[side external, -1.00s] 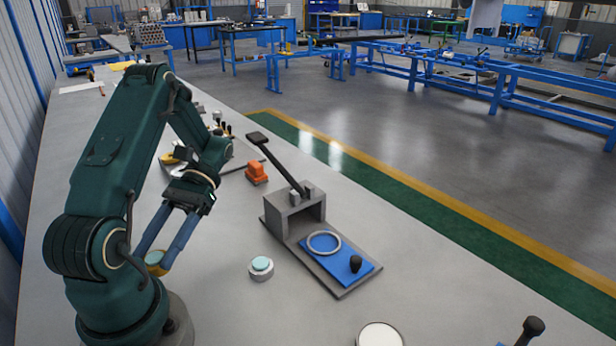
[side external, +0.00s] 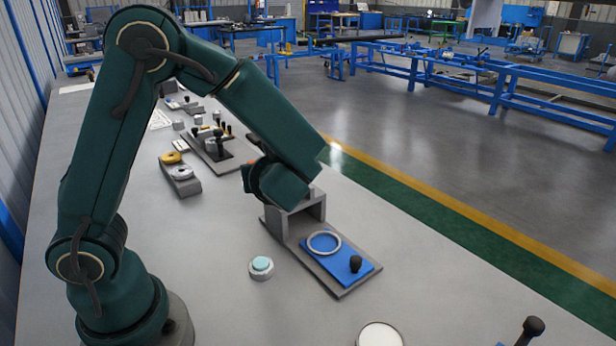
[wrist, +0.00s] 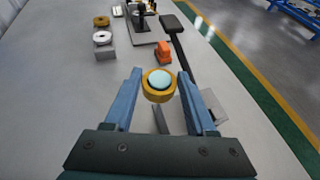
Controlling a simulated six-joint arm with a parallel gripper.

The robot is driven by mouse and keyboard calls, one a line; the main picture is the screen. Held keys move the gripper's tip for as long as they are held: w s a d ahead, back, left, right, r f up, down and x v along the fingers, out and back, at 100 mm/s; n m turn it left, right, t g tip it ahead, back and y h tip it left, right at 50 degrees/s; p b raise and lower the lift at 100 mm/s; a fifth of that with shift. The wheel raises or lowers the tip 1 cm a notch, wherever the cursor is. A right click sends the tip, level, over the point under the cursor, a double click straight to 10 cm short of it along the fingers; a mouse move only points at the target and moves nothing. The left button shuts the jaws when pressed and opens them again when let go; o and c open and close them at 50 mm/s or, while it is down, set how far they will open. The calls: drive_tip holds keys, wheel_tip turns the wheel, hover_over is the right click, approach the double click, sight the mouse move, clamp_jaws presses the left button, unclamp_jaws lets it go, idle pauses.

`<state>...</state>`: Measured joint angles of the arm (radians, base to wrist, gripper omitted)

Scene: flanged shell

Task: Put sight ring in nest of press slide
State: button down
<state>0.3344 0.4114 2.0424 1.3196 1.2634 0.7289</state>
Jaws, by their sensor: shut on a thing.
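The sight ring (wrist: 148,92), yellow with a pale teal centre, is held between the two blue fingers of my gripper (wrist: 159,82) in the wrist view. My gripper is shut on it. In the side view the fingers and ring are hidden behind my own arm, whose wrist end is near the grey press frame. The press slide (side external: 348,273) is a blue plate with a black knob (side external: 355,263), on a dark base in front of the frame. Its nest is a pale round ring (side external: 324,243), visibly empty. The held ring is apart from the nest.
The press frame (side external: 310,203) has a long lever with a black pad (wrist: 172,22). An orange block (wrist: 163,52) lies near the lever. A grey teal-topped button (side external: 261,265) is left of the press. A grey block (side external: 181,183) carries yellow and white rings. A white-topped round thing (side external: 380,335) is at the front.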

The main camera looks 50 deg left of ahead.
drive_tip(key=d, duration=0.2)
hover_over(326, 250)
drive_tip(key=shift+t, duration=0.3)
wheel_tip(326, 250, down, 7)
drive_tip(key=shift+w+r, duration=0.1)
drive_tip(key=shift+f, duration=2.2)
drive_tip(key=shift+c, duration=1.1)
unclamp_jaws()
